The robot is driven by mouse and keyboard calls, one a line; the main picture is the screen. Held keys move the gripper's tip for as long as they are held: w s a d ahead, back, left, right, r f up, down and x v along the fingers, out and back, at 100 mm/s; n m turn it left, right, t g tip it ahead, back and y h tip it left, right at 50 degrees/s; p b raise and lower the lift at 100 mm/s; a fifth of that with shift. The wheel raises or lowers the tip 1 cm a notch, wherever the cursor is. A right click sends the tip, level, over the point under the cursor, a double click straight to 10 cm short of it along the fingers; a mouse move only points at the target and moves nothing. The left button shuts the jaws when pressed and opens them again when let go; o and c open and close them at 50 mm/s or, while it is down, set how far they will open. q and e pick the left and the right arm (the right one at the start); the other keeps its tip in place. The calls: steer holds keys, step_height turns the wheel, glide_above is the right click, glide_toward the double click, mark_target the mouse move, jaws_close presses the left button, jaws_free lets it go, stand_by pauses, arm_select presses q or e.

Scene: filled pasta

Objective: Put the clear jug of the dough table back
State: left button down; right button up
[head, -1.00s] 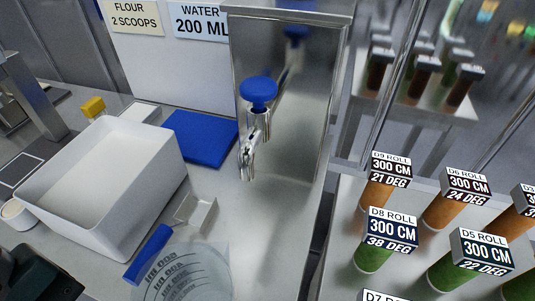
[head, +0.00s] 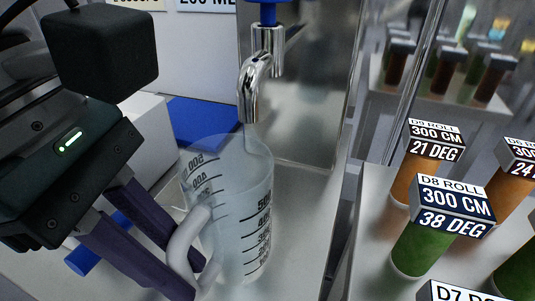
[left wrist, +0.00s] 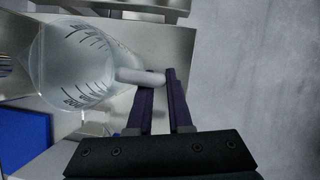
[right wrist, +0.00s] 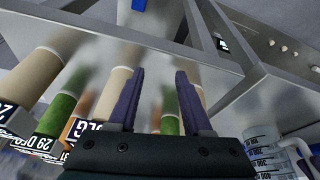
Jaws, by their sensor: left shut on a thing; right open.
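The clear jug (head: 235,215), with dark measuring marks, stands upright in the head view below the metal tap (head: 252,90). My left gripper (head: 190,270) is shut on the jug's white handle (head: 183,245). In the left wrist view the fingers (left wrist: 160,78) pinch the handle and the jug (left wrist: 75,65) lies to their left. Whether the jug's base touches the table is hard to tell. My right gripper (right wrist: 158,75) is open and empty in the right wrist view, near the dough rolls. The jug (right wrist: 268,150) also shows at lower right there.
Labelled dough rolls (head: 420,240) stand on a separate table at right. A blue board (head: 205,118) lies behind the jug. A white bin (head: 145,130) and a blue-handled scoop (head: 85,258) are partly hidden by my left arm. A metal panel (head: 300,110) rises behind the tap.

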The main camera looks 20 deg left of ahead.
mark_target(216, 226)
arm_select(q)
steer(key=w, duration=0.6)
steer(key=shift+d+r+b, duration=0.1)
steer(key=shift+b, duration=0.2)
step_height(216, 226, down, 4)
steer(key=b, duration=0.2)
steer(key=shift+r+b, duration=0.1)
steer(key=shift+b, duration=0.2)
steer(key=shift+r, duration=0.15)
steer(key=c, duration=0.8)
jaws_free()
steer(key=shift+c, duration=0.2)
steer(key=p+v, duration=0.1)
steer(key=v, duration=1.1)
